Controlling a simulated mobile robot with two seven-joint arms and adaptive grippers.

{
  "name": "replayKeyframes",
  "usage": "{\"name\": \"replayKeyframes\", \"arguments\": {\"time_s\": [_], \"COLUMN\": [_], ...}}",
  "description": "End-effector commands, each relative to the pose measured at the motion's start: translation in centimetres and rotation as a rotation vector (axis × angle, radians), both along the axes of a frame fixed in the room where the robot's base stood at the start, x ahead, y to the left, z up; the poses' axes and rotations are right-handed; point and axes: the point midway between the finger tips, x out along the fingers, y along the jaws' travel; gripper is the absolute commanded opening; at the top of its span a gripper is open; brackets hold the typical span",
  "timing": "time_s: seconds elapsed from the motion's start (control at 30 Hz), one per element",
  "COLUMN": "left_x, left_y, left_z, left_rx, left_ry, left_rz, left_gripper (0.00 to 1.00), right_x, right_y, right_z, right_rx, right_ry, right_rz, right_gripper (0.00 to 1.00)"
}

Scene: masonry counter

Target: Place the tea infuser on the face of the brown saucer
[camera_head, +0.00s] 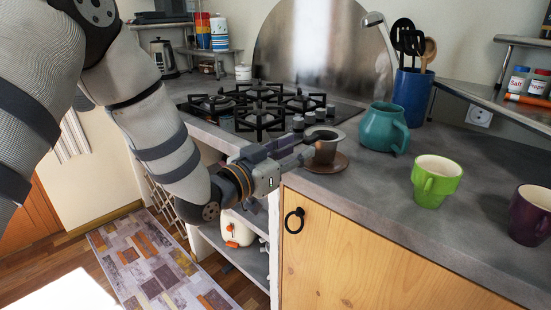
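A brown-grey cup-shaped piece with a wide rim (325,143), which looks like the tea infuser, is upright over the brown saucer (341,163). I cannot tell whether it rests on the saucer or hangs just above it. The saucer lies on the grey counter near its front edge, right of the stove. My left gripper (311,147) reaches in from the left, with its fingertips at the left side of the infuser. Whether the fingers grip it is not clear. My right gripper is not in view.
A teal mug (383,128) stands behind and right of the saucer. A green mug (435,180) and a purple mug (530,215) stand farther right. A blue utensil holder (411,95) is at the back. The stove (262,110) lies left of the saucer.

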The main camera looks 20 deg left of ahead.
Motion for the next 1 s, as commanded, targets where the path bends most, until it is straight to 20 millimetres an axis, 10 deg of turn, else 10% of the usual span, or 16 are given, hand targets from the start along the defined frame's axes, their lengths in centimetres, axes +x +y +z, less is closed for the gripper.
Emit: {"name": "replayKeyframes", "arguments": {"time_s": [0.3,0.6,0.67,0.77,0.9,1.0], "left_x": [-7.1,-8.5,-9.1,-13.1,-25.4,-35.0], "left_y": [2.6,2.9,2.8,2.6,3.0,3.4], "left_z": [0.6,-1.0,-4.3,-14.5,-27.8,-32.5], "left_rx": [0.002,0.005,0.019,0.063,0.143,0.197], "left_ry": [-0.007,0.032,0.136,0.469,1.023,1.347], "left_rz": [0.001,0.004,0.016,0.061,0.147,0.203], "left_gripper": [0.36,0.36,0.36,0.36,0.36,0.36], "right_x": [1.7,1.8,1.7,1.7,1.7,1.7], "right_y": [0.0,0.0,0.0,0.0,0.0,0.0], "right_z": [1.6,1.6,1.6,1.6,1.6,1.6], "right_rx": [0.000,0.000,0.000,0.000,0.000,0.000], "right_ry": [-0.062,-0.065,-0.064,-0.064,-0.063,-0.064], "right_rz": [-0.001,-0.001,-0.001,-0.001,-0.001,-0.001], "right_gripper": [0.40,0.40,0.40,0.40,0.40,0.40]}}
